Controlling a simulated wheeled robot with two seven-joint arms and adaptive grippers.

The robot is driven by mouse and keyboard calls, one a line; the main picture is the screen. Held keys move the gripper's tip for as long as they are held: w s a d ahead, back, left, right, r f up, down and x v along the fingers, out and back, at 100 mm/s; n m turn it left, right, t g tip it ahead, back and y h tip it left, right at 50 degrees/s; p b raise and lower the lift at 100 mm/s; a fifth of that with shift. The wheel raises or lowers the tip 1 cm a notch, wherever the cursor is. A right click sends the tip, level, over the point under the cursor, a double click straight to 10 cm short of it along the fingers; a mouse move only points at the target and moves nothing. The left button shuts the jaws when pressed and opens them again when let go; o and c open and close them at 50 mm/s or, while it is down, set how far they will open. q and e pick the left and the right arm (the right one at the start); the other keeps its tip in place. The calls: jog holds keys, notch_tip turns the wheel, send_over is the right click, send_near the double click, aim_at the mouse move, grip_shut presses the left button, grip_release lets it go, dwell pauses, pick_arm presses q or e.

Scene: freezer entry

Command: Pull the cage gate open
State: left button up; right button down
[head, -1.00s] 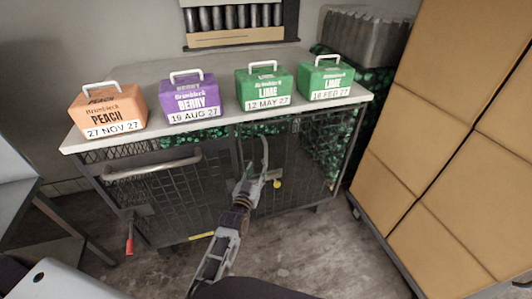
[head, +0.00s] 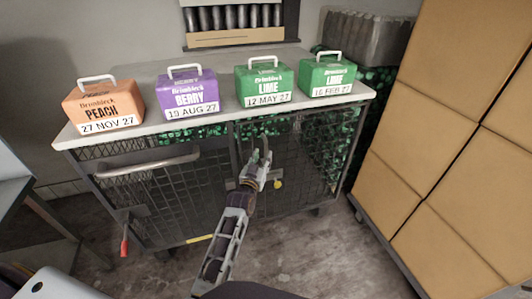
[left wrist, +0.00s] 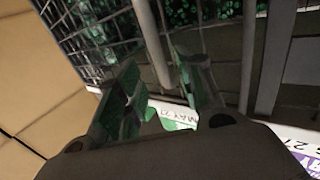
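The wire cage (head: 165,205) stands ahead of me under a light worktop. Its dark mesh gate front has a vertical grey bar handle (head: 266,148) right of the middle. My left gripper (head: 259,168) is at the lower part of this handle. In the left wrist view the handle bar (left wrist: 150,45) runs between the two spread fingers of the gripper (left wrist: 160,95). Small gaps seem to show beside the bar, so the fingers look open around it. A yellow round tag (head: 278,184) hangs just right of the gripper. My right gripper is not in view.
Orange, purple and green boxes (head: 189,96) stand on the worktop (head: 222,112). A horizontal bar (head: 148,163) and a red-ended lever (head: 124,247) are on the cage's left. Stacked cartons (head: 440,150) stand close on the right. Bare floor (head: 310,255) lies in front.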

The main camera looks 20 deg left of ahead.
aim_at(265, 151)
pick_arm(q)
jog(key=shift+w+b, duration=0.3)
jog(key=shift+w, duration=0.3)
jog(key=shift+w+b, duration=0.55)
jog(key=shift+w, duration=0.3)
jog(key=shift+w+b, duration=0.4)
jog(key=shift+w, duration=0.1)
jog(key=shift+w+b, duration=0.4)
jog(key=shift+w, duration=0.45)
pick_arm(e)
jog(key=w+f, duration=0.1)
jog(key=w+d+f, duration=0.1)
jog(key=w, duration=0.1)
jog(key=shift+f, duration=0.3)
